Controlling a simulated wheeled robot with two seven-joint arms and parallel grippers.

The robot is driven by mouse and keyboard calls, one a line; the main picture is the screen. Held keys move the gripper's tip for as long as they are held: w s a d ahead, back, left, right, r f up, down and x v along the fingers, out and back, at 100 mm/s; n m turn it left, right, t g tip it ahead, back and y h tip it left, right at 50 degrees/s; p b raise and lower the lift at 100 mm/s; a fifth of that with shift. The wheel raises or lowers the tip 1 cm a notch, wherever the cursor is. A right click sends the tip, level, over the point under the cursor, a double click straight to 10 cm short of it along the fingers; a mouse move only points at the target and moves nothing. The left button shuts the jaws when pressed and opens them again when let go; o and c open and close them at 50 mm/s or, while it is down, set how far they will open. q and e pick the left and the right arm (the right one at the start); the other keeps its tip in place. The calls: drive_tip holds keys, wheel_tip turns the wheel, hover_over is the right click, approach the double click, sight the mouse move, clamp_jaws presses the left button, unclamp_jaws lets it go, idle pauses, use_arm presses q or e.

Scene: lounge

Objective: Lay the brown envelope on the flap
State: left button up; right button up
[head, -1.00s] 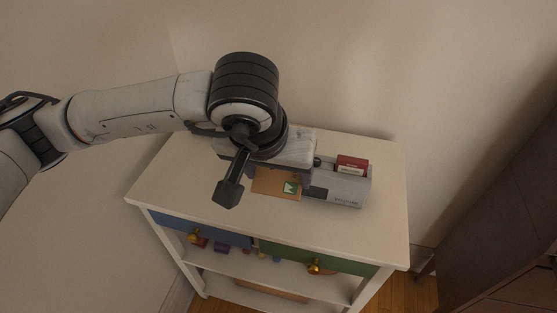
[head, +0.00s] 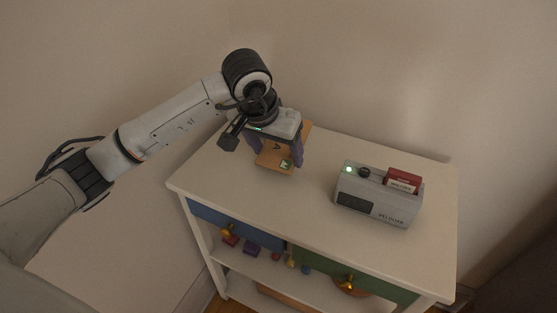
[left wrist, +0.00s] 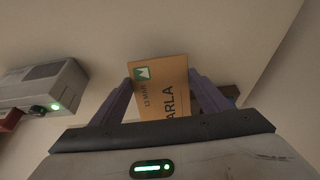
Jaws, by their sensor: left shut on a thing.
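The brown envelope (head: 276,161), with a green-and-white mark and dark lettering, is in my left gripper (head: 277,150) over the back left of the white cabinet top (head: 235,186). No flap can be made out clearly. My right gripper is not in view.
A grey box (head: 378,200) with a green light, a dark knob and a red card in its top stands at the right of the cabinet top. Below are a blue drawer (head: 228,222) and a green drawer (head: 345,274). The top between box and envelope is bare.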

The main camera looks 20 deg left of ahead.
sight(276, 160)
use_arm(q)
drive_tip(key=shift+f, duration=1.35)
drive_tip(key=shift+f, duration=0.2)
drive_tip(key=o, duration=1)
drive_tip(key=shift+o, duration=0.2)
